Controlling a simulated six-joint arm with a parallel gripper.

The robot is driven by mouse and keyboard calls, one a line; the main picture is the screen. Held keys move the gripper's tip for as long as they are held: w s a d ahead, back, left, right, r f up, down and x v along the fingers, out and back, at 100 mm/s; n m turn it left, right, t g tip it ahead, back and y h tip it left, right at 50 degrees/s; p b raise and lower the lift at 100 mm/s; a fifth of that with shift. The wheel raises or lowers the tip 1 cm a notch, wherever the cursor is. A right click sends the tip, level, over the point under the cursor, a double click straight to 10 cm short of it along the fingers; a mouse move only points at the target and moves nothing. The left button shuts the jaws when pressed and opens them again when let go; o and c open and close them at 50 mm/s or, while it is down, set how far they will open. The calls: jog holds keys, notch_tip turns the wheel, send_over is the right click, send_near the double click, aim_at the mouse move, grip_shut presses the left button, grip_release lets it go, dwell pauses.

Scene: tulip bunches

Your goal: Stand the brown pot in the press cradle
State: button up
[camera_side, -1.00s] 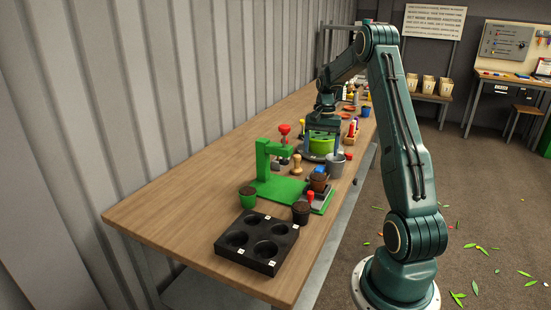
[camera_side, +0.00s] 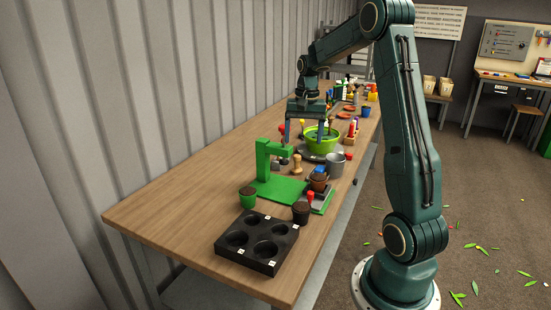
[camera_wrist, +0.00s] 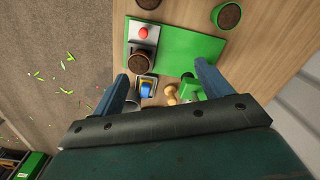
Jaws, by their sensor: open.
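A brown pot (camera_side: 319,184) with dark soil stands at the grey slide (camera_side: 318,201) along the right edge of the green press (camera_side: 272,178). It also shows in the wrist view as the brown pot (camera_wrist: 138,63). I cannot tell whether it sits in a cradle. My gripper (camera_side: 305,138) is open and empty, raised over the table beyond the press, left of the green bowl. In the wrist view my gripper's fingers (camera_wrist: 164,82) are spread wide with nothing between their tips. A red knob (camera_wrist: 143,33) stands on the slide.
A dark pot (camera_side: 300,212) and a green pot (camera_side: 247,197) stand near the black holed tray (camera_side: 235,254). A grey bucket (camera_side: 335,165), a wooden tamper (camera_side: 297,164) and a green bowl (camera_side: 322,143) crowd beyond the press. The table's near left is clear.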

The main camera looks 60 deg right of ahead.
jog(key=s+a+r+n+t+h, duration=0.1)
jog(key=a+r+n, duration=0.25)
jog(key=a, duration=0.55)
jog(key=s+a+r+n+t, duration=0.1)
jog(key=a+r+n, duration=0.3)
jog(key=a, duration=0.5)
jog(key=s+a+n+t, duration=0.3)
jog(key=s+a+n, duration=0.2)
jog(key=s+a, duration=0.7)
jog(key=shift+s+a+r+y, duration=0.35)
jog(key=shift+a+r+y, duration=0.1)
jog(key=shift+a, duration=0.2)
jog(key=shift+n, duration=0.25)
jog(key=shift+c, duration=0.5)
